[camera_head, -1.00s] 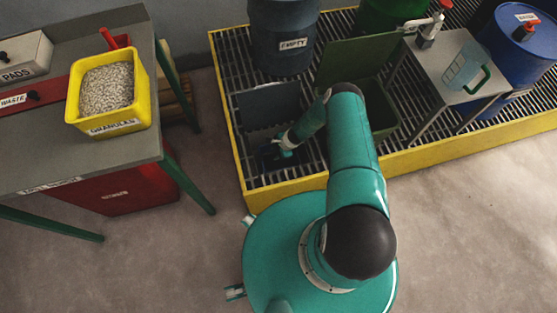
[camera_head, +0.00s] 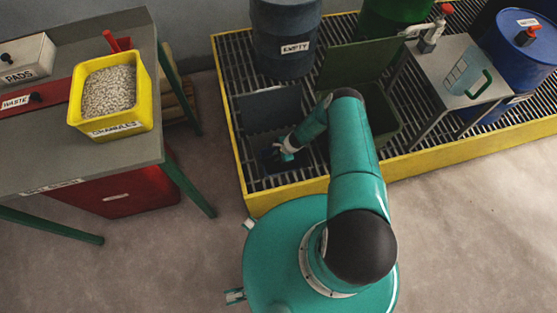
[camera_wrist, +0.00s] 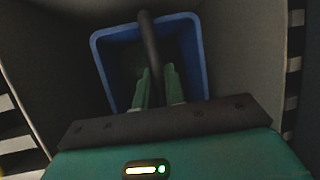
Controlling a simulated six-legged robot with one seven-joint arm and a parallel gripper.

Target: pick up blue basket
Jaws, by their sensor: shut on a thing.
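The blue basket (camera_wrist: 103,70) is an open blue box with a dark arched handle (camera_wrist: 149,38) in the wrist view. In the head view a small blue part of it (camera_head: 268,157) shows low inside a dark grey open bin (camera_head: 268,110). My gripper (camera_wrist: 159,76) is shut on the basket's handle, with its fingers reaching over the basket opening. The gripper also shows in the head view (camera_head: 287,150), inside the bin's opening. Whether the basket touches the bin floor cannot be told.
The bin stands on a yellow-edged grate (camera_head: 243,170). A green bin with a raised lid (camera_head: 357,62) is just right. A drum marked EMPTY (camera_head: 285,25) stands behind. A metal stand (camera_head: 450,75) is further right. A table with a yellow granules tub (camera_head: 140,118) is left.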

